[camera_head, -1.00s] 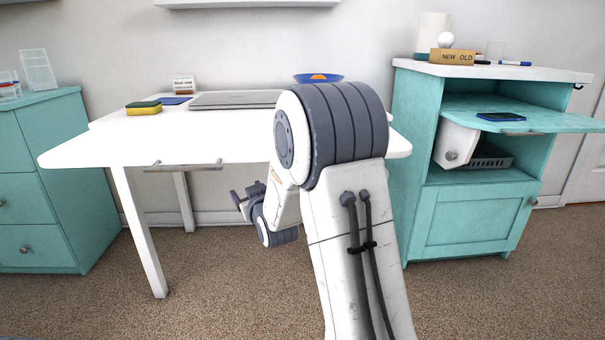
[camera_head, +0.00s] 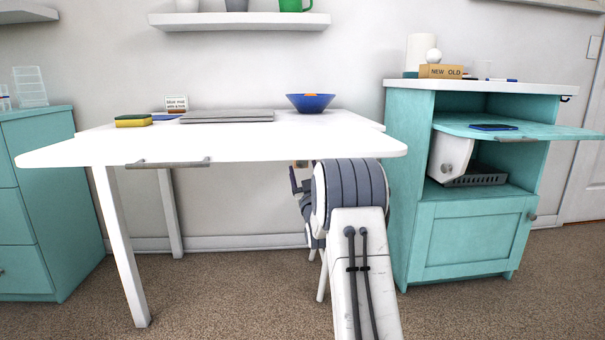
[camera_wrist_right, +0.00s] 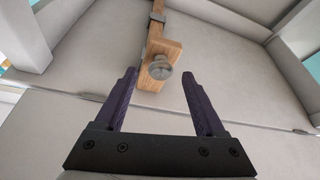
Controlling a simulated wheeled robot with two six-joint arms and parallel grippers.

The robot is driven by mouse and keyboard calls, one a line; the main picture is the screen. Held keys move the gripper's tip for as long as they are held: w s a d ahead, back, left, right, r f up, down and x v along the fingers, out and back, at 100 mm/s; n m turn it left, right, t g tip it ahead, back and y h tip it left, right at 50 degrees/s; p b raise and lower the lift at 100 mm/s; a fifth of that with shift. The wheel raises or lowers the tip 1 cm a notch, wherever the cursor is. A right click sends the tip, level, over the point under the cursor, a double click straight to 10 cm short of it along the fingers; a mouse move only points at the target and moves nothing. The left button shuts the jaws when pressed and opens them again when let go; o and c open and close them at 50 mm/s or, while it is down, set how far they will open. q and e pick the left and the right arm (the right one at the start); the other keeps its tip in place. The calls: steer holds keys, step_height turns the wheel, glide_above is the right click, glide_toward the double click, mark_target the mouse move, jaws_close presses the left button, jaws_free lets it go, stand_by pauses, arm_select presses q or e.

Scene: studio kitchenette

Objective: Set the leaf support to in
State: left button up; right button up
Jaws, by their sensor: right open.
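The leaf support is a wooden bar (camera_wrist_right: 155,50) with a round metal knob (camera_wrist_right: 160,69) at its end, under the white table in the right wrist view. My right gripper (camera_wrist_right: 159,76) is open, its two dark fingers on either side of the knob's line and apart from the knob. In the head view the right gripper (camera_head: 298,180) is partly hidden by my arm, below the front edge of the table leaf (camera_head: 230,150). The leaf is raised and level. My left gripper is not in view.
A blue bowl (camera_head: 310,103), a closed laptop (camera_head: 227,117) and a sponge (camera_head: 133,121) are on the table. A metal handle (camera_head: 168,163) is on the leaf's front edge. A teal cabinet (camera_head: 470,240) stands close on the right, its flap (camera_head: 560,132) sticking out.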

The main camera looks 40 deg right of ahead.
steer(key=shift+x, duration=1)
jaws_close()
stand_by(0.8)
